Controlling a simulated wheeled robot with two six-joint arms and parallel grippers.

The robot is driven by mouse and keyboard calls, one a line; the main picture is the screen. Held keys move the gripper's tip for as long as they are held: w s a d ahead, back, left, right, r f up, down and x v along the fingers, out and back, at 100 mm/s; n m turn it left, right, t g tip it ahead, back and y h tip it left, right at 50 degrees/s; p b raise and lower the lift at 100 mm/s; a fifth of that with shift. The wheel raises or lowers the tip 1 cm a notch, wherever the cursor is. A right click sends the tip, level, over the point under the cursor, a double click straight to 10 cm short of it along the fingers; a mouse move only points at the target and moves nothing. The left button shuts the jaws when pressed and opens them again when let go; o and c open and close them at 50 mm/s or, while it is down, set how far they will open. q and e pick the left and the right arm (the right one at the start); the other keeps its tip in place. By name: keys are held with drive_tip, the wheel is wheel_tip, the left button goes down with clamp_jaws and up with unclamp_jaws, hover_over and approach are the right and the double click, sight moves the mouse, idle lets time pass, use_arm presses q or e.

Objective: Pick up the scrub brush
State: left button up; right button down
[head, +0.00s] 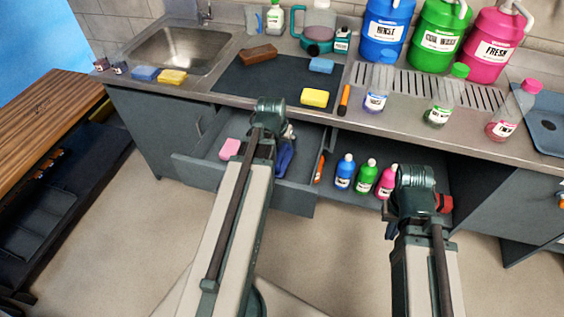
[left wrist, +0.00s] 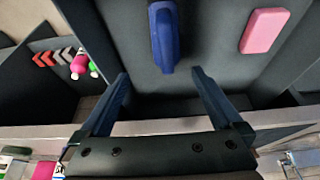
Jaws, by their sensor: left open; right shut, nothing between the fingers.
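A blue long-handled item, which looks like the scrub brush (head: 285,157), lies in the open drawer (head: 200,172), partly hidden by my left arm. In the left wrist view the scrub brush (left wrist: 163,36) lies on the dark drawer floor, handle towards me. My right gripper (head: 390,212) is shut and empty, low in front of the cabinet's open shelf.
A pink sponge (head: 229,149) lies in the drawer to the left of the brush; it also shows in the left wrist view (left wrist: 264,30). Small bottles (head: 366,176) stand on the open shelf to the right. The counter above holds jugs, bottles, sponges and a brown block (head: 258,53).

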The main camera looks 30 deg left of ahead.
sight(281, 152)
use_arm(q)
drive_tip(key=shift+a, duration=0.7)
drive_tip(key=b+x, duration=0.8)
drive_tip(key=shift+w+f, duration=0.15)
drive_tip(key=shift+f, duration=0.15)
drive_tip(key=b+x, duration=0.5)
drive_tip(key=shift+f, duration=0.15)
drive_tip(key=shift+w, duration=0.1)
drive_tip(key=c, duration=1.4)
drive_tip(key=shift+o, duration=0.2)
drive_tip(key=shift+r, duration=0.2)
